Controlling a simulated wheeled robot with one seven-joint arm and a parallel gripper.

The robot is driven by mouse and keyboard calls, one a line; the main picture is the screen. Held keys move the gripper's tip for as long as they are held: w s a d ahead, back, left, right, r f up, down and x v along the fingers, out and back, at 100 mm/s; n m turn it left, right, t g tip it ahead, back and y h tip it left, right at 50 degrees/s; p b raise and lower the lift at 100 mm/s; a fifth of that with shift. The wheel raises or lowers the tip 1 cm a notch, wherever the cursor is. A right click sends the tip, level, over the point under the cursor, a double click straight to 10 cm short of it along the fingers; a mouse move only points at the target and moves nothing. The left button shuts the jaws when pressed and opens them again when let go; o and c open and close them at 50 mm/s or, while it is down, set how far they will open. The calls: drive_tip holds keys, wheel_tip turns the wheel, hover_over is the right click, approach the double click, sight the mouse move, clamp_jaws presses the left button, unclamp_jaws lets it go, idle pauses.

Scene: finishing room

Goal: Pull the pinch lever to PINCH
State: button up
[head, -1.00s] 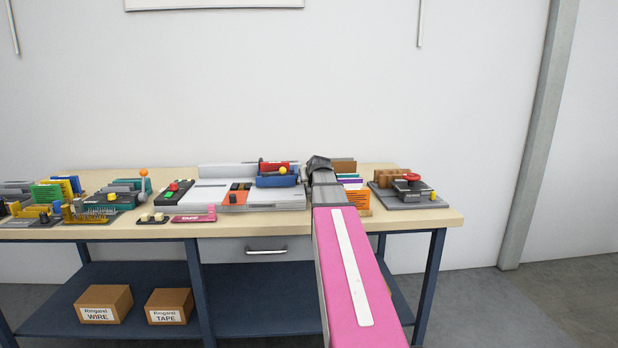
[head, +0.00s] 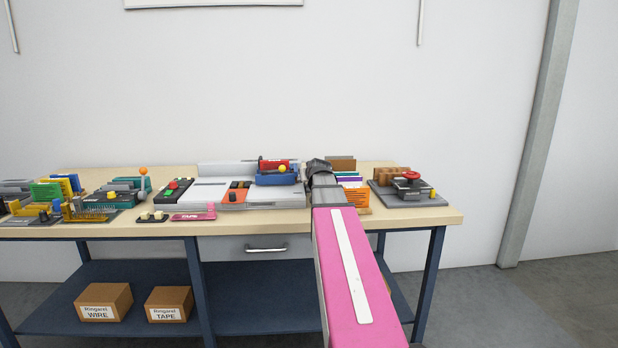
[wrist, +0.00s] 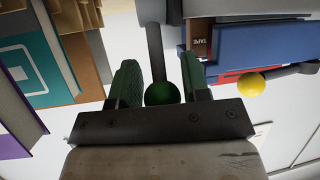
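In the wrist view a grey lever rod (wrist: 155,50) ends in a dark green ball knob (wrist: 163,93). In the head view my arm hides the green knob. No PINCH marking is readable.
Upright coloured folders or books (wrist: 30,62) stand close on the left in the wrist view. The wooden bench (head: 440,216) carries several devices, including one with a red knob (head: 411,175) at the right and an orange-knobbed lever (head: 143,171) at the left.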

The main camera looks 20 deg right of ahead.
drive_tip(key=v, duration=1.1)
drive_tip(key=shift+c, duration=0.3)
